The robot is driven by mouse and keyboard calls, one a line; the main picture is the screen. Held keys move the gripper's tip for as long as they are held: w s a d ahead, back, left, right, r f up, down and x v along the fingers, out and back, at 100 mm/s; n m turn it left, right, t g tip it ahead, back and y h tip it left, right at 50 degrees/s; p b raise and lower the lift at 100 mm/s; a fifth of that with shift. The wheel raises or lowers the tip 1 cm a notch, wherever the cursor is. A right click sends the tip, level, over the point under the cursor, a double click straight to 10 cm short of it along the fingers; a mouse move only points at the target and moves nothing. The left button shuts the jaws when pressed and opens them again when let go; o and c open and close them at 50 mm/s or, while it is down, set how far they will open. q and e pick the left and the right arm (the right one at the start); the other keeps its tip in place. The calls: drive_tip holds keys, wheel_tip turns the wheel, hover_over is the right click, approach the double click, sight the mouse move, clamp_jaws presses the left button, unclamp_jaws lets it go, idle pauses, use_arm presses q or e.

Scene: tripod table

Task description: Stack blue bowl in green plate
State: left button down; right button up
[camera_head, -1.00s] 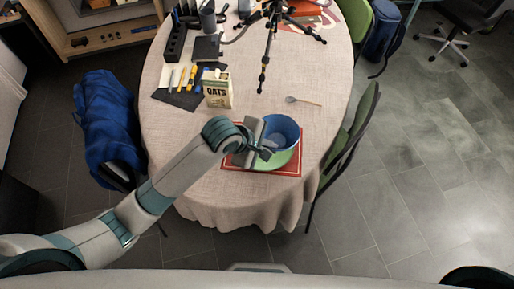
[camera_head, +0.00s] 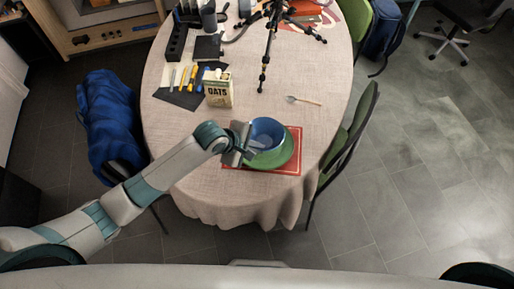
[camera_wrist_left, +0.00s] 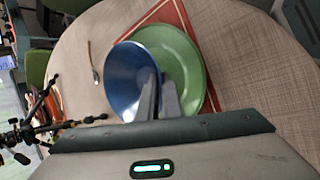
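The blue bowl (camera_head: 268,131) overlaps the far part of the green plate (camera_head: 284,158) in the head view. In the left wrist view the bowl (camera_wrist_left: 130,72) covers one side of the plate (camera_wrist_left: 188,62). I cannot tell whether the bowl touches the plate. My left gripper (camera_head: 246,150) is at the bowl's left side. In the left wrist view its fingers (camera_wrist_left: 160,96) straddle the bowl's rim, one inside and one outside, close together on the wall. My right gripper is not in view.
The plate lies on a red placemat (camera_head: 292,170) near the table's near edge. An oats box (camera_head: 218,93), a spoon (camera_head: 303,100) and a black tripod (camera_head: 267,45) stand or lie farther back. The cloth right of the oats box is mostly clear.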

use_arm(q)
drive_tip(key=shift+f, duration=0.65)
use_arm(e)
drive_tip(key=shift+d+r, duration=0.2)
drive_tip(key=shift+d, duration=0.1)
use_arm(q)
drive_tip(key=shift+f, duration=0.3)
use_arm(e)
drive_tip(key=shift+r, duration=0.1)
use_arm(q)
drive_tip(key=c, duration=1.9)
unclamp_jaws()
drive_tip(key=shift+f, duration=0.1)
drive_tip(key=shift+c, duration=0.2)
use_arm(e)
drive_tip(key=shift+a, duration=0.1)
use_arm(q)
drive_tip(key=shift+r, duration=0.2)
drive_tip(key=shift+s+a+r, duration=0.2)
drive_tip(key=shift+a+r, duration=0.05)
drive_tip(key=shift+r, duration=0.25)
drive_tip(key=b+v, duration=0.1)
drive_tip(key=v, duration=1)
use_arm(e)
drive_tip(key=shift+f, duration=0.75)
use_arm(q)
drive_tip(key=shift+d, duration=0.1)
